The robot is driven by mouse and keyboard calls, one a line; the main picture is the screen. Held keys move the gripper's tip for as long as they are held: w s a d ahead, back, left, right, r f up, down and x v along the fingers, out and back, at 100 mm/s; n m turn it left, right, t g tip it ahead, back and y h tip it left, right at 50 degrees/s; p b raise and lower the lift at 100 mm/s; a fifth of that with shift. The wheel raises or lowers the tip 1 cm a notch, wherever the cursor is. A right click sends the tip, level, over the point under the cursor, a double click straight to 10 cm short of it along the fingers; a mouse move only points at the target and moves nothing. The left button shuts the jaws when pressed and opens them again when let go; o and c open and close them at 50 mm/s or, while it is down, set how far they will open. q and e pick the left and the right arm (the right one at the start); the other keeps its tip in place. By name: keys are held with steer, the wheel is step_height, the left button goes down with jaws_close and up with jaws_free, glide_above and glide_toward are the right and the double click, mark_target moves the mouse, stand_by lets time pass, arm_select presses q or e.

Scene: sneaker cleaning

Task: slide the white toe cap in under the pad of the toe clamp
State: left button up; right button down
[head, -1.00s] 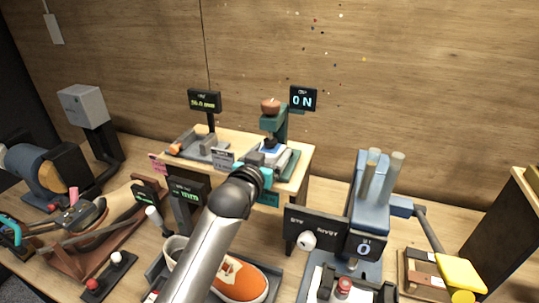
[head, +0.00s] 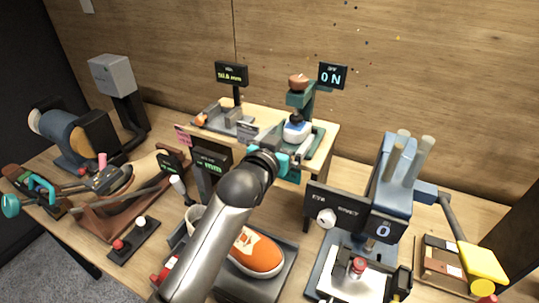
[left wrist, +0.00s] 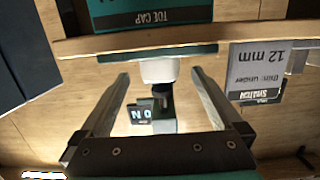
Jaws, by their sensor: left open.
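The toe clamp (head: 306,103) is a green stand with a brown knob on top. It stands on the small raised shelf in the head view. The white toe cap (head: 294,136) sits low at the front of the clamp, with a blue part showing on top of it. In the left wrist view, which is upside down, the white cap (left wrist: 160,69) shows with the dark stem of the clamp behind it. My left gripper (head: 299,150) is open at the shelf's front edge, its fingers to either side of the cap in the wrist view. Whether the cap lies under the pad is unclear.
A lit "ON" display (head: 332,76) stands behind the clamp. A grey gauge (head: 225,120) sits to its left on the shelf. An orange sneaker (head: 257,252) lies below my left arm. A blue rivet press (head: 388,185) stands at right.

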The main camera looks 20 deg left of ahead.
arm_select(q)
steer(key=v, duration=1.1)
steer(key=shift+s, duration=0.1)
